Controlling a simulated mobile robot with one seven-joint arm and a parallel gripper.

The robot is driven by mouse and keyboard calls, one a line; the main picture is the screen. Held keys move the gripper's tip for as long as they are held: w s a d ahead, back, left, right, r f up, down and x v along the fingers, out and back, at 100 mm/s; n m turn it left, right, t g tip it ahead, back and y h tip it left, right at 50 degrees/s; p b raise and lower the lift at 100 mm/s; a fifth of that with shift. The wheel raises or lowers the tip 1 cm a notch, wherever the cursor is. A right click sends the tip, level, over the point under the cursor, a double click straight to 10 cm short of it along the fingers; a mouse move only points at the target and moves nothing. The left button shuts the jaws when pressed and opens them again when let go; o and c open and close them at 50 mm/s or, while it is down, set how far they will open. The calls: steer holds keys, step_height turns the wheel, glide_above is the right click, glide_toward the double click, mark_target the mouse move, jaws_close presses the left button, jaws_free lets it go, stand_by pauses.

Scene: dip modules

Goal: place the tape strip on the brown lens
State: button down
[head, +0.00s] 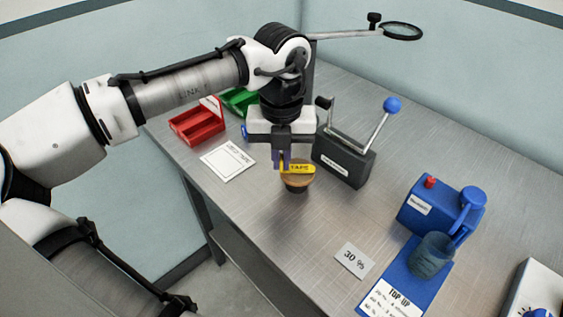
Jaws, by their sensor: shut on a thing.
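The yellow tape strip (299,169), printed "TAPE", is between the fingers of my gripper (283,165). My gripper is shut on its left end and points down. The brown lens (297,183) is a round brown-topped piece on a dark base, standing on the metal table. The strip lies over the lens top in the picture. I cannot tell from this one view whether the strip touches the lens or hangs just above it. The strip hides part of the lens top.
A dark block with a blue-knobbed lever (343,160) stands close right of the lens. Red (197,122) and green (238,100) bins and a white card (228,162) lie left. A blue dispenser (440,208), a cup (431,257) and a "30" card (352,260) are at right. The table (265,222) in front is clear.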

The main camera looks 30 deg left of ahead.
mark_target(281, 157)
steer(key=c, duration=2)
jaws_free()
steer(key=o, duration=0.4)
step_height(281, 157, up, 12)
steer(key=shift+r, duration=0.1)
